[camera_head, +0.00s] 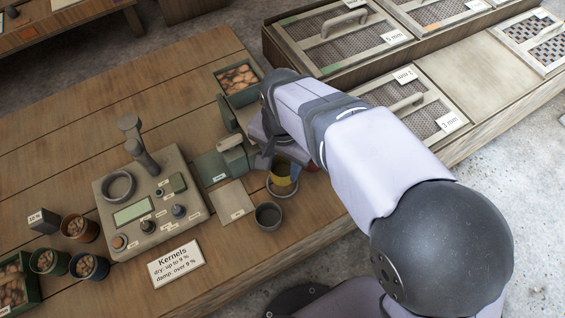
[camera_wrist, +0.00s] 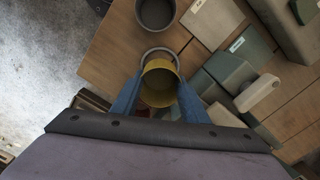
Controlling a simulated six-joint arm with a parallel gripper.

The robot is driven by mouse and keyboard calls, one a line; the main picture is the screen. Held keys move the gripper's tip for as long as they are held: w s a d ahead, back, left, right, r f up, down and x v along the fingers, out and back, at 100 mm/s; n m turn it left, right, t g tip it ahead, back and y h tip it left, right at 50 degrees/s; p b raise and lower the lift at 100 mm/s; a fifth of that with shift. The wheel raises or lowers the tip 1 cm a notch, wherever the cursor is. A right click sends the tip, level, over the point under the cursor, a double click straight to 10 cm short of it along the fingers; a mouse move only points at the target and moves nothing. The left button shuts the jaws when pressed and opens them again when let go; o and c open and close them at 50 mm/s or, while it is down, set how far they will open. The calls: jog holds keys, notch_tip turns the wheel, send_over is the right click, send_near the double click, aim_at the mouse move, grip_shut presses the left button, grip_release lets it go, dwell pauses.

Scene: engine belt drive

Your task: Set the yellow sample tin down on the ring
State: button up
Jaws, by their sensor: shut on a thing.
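My gripper (camera_wrist: 158,92) is shut on the yellow sample tin (camera_wrist: 159,78), with one blue-grey finger on each side of it. The tin's open top faces the wrist camera and it looks empty. In the head view the tin (camera_head: 281,175) shows only in part under my gripper (camera_head: 284,167). The grey ring (camera_head: 282,194) lies on the bench below the tin. In the wrist view the ring (camera_wrist: 161,49) shows beyond the tin's far rim, and the tin hides its nearer part. I cannot tell whether the tin touches the ring.
An empty grey cup (camera_head: 268,215) stands close to the ring. A pale plate (camera_head: 231,201) and a green device (camera_head: 222,165) are to its left. The meter console (camera_head: 150,205) is further left. Screened trays (camera_head: 340,35) stand at the back. The bench's front edge is near the ring.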

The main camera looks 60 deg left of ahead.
jog(key=shift+f+b, duration=0.55)
jog(key=shift+f, duration=0.75)
jog(key=shift+p, duration=0.6)
jog(key=shift+f+b, duration=0.35)
jog(key=shift+f, duration=0.95)
dwell(1.2)
jog(key=o, duration=1.1)
jog(key=shift+r, duration=0.1)
